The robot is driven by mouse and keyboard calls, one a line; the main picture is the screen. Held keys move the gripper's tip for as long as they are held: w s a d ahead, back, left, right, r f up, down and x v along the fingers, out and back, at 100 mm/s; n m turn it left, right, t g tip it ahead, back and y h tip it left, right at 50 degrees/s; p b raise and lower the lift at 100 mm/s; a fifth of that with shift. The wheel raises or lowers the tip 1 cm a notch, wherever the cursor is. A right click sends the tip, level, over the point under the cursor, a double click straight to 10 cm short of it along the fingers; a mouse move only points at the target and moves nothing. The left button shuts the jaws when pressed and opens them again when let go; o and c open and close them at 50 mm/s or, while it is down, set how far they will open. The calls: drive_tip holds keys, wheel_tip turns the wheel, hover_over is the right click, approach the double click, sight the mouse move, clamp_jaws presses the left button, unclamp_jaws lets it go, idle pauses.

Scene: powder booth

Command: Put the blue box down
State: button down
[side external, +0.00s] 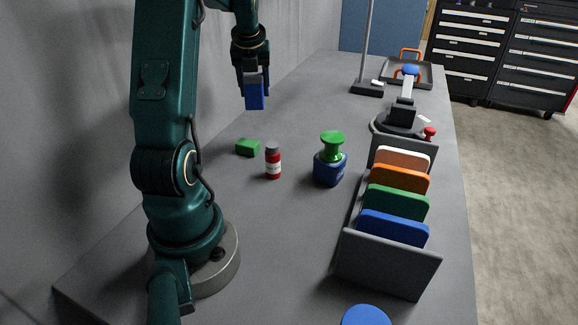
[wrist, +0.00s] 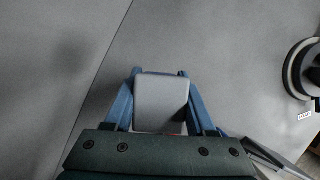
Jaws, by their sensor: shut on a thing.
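The blue box (side external: 254,96) hangs in my gripper (side external: 253,86), above the grey table (side external: 230,215), in the upper middle of the side view. Its lower part is blue and a paler part shows between the fingers. The gripper is shut on it, and the box looks clear of the table. In the wrist view a pale grey face of the held box (wrist: 162,102) shows between the two bluish fingers of my gripper (wrist: 160,85). The underside of the box is hidden.
A green block (side external: 248,147), a red bottle (side external: 273,164) and a blue weight with a green knob (side external: 330,168) stand nearer the camera. A rack (side external: 385,265) of coloured plates is at right. A stand base (side external: 367,89) and an orange-handled tray (side external: 425,75) lie behind.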

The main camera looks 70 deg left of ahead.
drive_tip(key=shift+s+a, duration=0.15)
drive_tip(key=shift+a, duration=0.2)
drive_tip(key=shift+w+f, duration=0.15)
drive_tip(key=shift+w, duration=0.05)
drive_tip(key=w+d+f, duration=0.1)
drive_tip(key=w+f, duration=0.1)
drive_tip(key=w, duration=0.1)
drive_tip(key=w+d+f, duration=0.1)
drive_tip(key=w+f, duration=0.1)
drive_tip(key=w, duration=0.2)
drive_tip(key=w+d+f, duration=0.1)
drive_tip(key=w+f, duration=0.1)
drive_tip(key=w, duration=0.1)
drive_tip(key=shift+w+d+f, duration=0.1)
drive_tip(key=shift+w+f, duration=0.15)
drive_tip(key=shift+f, duration=2.05)
drive_tip(key=shift+f, duration=0.15)
drive_tip(key=shift+c, duration=1.1)
unclamp_jaws()
